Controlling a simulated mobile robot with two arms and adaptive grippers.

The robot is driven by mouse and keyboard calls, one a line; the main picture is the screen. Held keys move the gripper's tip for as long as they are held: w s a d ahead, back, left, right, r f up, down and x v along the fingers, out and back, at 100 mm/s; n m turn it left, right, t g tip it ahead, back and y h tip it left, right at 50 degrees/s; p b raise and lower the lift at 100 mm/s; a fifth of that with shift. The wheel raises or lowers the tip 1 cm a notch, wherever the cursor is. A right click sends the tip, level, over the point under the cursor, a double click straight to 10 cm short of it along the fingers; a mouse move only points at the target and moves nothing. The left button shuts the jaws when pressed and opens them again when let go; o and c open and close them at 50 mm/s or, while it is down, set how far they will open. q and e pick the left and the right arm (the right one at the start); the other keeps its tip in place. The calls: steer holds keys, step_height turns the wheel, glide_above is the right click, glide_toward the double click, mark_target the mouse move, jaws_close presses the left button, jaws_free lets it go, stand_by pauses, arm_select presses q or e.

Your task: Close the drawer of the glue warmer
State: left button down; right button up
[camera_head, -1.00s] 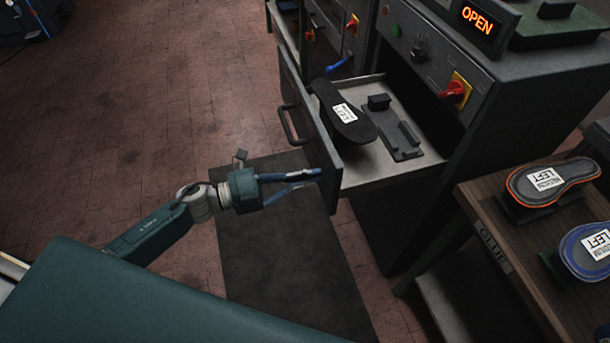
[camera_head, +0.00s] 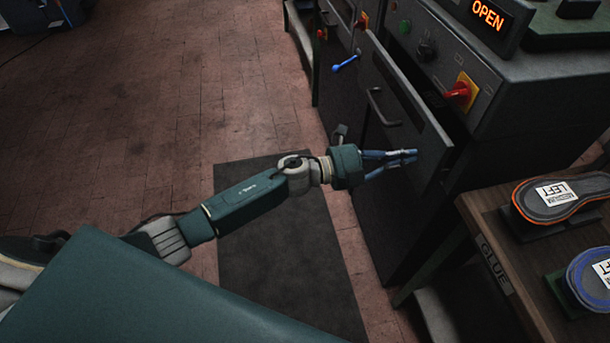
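The glue warmer (camera_head: 455,55) is the dark cabinet with the lit OPEN sign. Its drawer (camera_head: 405,130) has a dark front panel with a bar handle (camera_head: 383,108). The panel stands a little out from the cabinet, with a narrow dark gap behind its upper edge. The drawer's inside is hidden. The fingertips look to touch the panel. My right gripper is not in view.
A wooden table (camera_head: 485,215) at the right carries an orange-edged insole (camera_head: 560,198) and a blue-edged insole (camera_head: 590,275). A red knob (camera_head: 460,92) is on the warmer's front. A dark mat (camera_head: 270,250) lies on the open brick floor.

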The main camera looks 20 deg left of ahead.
arm_select(q)
steer(key=b+x, duration=0.1)
steer(key=x, duration=0.4)
steer(key=shift+f, duration=0.1)
steer(key=shift+w+d, duration=0.2)
steer(key=shift+d, duration=0.05)
steer(key=shift+r, duration=0.25)
steer(key=shift+w, duration=0.1)
steer(key=shift+r, duration=0.1)
